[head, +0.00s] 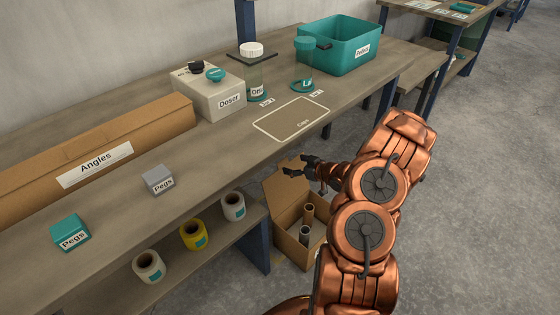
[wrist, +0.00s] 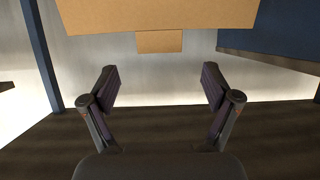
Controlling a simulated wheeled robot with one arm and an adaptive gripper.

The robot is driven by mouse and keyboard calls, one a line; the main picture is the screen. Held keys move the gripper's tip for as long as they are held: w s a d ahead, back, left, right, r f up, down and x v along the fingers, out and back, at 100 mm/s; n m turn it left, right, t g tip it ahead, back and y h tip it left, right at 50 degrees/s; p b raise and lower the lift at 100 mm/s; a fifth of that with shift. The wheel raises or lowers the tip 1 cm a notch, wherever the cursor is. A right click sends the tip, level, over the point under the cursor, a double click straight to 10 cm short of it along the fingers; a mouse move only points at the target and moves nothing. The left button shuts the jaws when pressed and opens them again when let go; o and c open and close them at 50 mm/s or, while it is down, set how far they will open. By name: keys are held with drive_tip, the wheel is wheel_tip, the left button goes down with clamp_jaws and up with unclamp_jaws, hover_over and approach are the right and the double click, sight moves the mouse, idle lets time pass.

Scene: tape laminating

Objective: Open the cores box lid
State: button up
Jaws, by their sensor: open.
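The cores box (head: 290,248) is a brown cardboard box on the floor beside the bench's right end in the head view. Its lid (head: 283,188) stands raised at the back left, and upright tubes (head: 308,213) show inside. My gripper (head: 297,166) is open, just above the raised lid's upper edge, with nothing between its fingers. In the wrist view the two dark fingers (wrist: 160,85) are spread wide. Beyond them, at the top, is a brown cardboard panel (wrist: 155,15) with a small tab; I cannot tell for sure that it is the lid.
The bench top (head: 225,150) carries the long Angles box (head: 60,195), the Doser box (head: 205,95) and a teal bin (head: 345,42). A blue bench leg (head: 255,250) is close left of the cores box. Grey floor is free to the right.

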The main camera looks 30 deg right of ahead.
sight(283, 161)
drive_tip(key=b+x, duration=0.1)
drive_tip(key=x, duration=0.4)
drive_tip(key=shift+w+a+f, duration=0.1)
drive_tip(key=shift+w+f, duration=0.2)
drive_tip(key=shift+w+a+f, duration=0.1)
drive_tip(key=shift+w+f, duration=0.05)
drive_tip(key=shift+w, duration=0.55)
drive_tip(key=shift+c, duration=0.3)
